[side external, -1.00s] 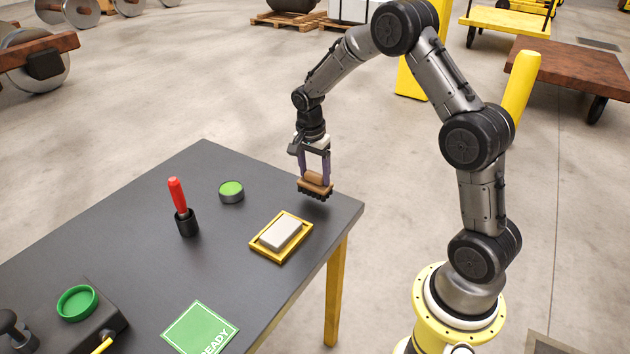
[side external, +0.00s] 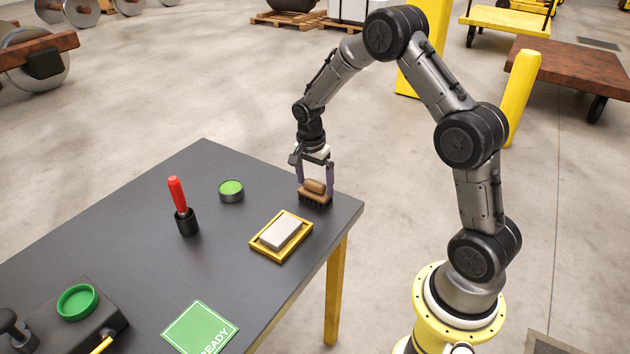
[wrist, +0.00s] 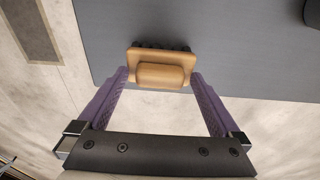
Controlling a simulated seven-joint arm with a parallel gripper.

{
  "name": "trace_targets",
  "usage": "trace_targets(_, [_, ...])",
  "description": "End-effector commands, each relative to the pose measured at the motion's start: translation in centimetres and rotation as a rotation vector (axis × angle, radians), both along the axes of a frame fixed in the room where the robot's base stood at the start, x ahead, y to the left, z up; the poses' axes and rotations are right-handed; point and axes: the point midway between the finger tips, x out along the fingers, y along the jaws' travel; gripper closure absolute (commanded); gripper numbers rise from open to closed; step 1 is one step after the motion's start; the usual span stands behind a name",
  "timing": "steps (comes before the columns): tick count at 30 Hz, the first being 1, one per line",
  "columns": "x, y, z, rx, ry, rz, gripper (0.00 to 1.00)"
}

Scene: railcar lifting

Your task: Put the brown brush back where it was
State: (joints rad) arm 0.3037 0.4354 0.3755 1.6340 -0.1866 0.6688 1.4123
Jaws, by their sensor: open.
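The brown brush (side external: 314,192) has dark bristles pointing down and is at the far right corner of the dark table (side external: 120,240). It appears to rest on the tabletop near the edge. My gripper (side external: 316,188) is right over it, with its purple fingers on either side of the brush. In the wrist view the brush (wrist: 160,70) lies between the tips of my gripper (wrist: 160,82), with small gaps at the handle's ends, so the jaws are open. The bristles are mostly hidden under the brush body.
A yellow tray (side external: 258,246) with a pale block (side external: 281,233) sits in front of the brush. A green-topped tin (side external: 231,190) and a red-handled tool in a black holder (side external: 187,222) stand to the left. A green READY card (side external: 195,325) lies nearer. The table edge is close.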

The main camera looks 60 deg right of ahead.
Motion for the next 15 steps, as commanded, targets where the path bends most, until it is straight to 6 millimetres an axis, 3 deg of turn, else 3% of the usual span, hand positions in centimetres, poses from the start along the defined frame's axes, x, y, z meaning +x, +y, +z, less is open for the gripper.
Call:
trace_targets(5, [0.1, 0.2, 1.7, -0.001, -0.005, 0.001, 0.00])
trace_targets(15, [0.1, 1.0, 8.5, -0.001, -0.006, 0.000, 0.00])
